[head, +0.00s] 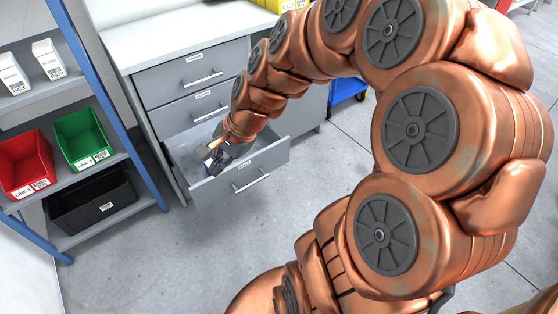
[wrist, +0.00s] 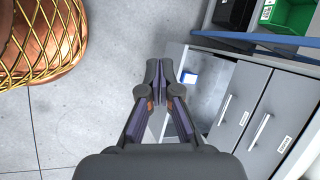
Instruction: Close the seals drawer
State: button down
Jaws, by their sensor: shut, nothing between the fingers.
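The bottom drawer (head: 262,168) of a grey cabinet is pulled well out; its label is too small to read. A pale item (head: 203,150) shows inside it, and a small white and blue box (wrist: 189,77) shows in the drawer in the wrist view. My gripper (head: 217,163) is shut and empty, reaching down over the open drawer near its front panel. In the wrist view my gripper's fingertips (wrist: 160,66) lie together beside the drawer's interior, covering part of the front edge. I cannot tell if they touch the drawer.
Two drawers above (head: 193,76) are shut, each with a bar handle. A blue-framed shelf (head: 145,165) at the left holds a red bin (head: 24,160), a green bin (head: 85,135) and a black bin (head: 92,205). The floor (head: 190,255) in front of the drawer is clear.

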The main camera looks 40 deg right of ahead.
jog(key=w+d+f+m+t+h+b, duration=0.1)
jog(key=w+d+f+m+t+b, duration=0.1)
jog(key=w+d+f+m+b, duration=0.35)
jog(key=w+d+f+m+t+h+b, duration=0.1)
jog(key=w+d+f+m+t+b, duration=0.1)
jog(key=d+f+m+b, duration=0.5)
jog(key=s+d+f+m+t+h+b, duration=0.1)
jog(key=d+f+m+h+b, duration=0.1)
jog(key=d+f+m, duration=0.6)
jog(key=s+d+f+m+t+h+b, duration=0.1)
jog(key=d+f+m+b, duration=0.2)
jog(key=d, duration=0.8)
jog(key=n+b, duration=0.2)
jog(key=b, duration=0.3)
send_near(275, 147)
notch_tip(275, 147, down, 5)
jog(key=w, duration=0.3)
jog(key=shift+w+r+m, duration=0.1)
jog(key=shift+w+m, duration=0.05)
jog(key=shift+m, duration=0.1)
jog(key=shift+w+d+r, duration=0.1)
jog(key=shift+w, duration=0.6)
jog(key=shift+w+r, duration=0.1)
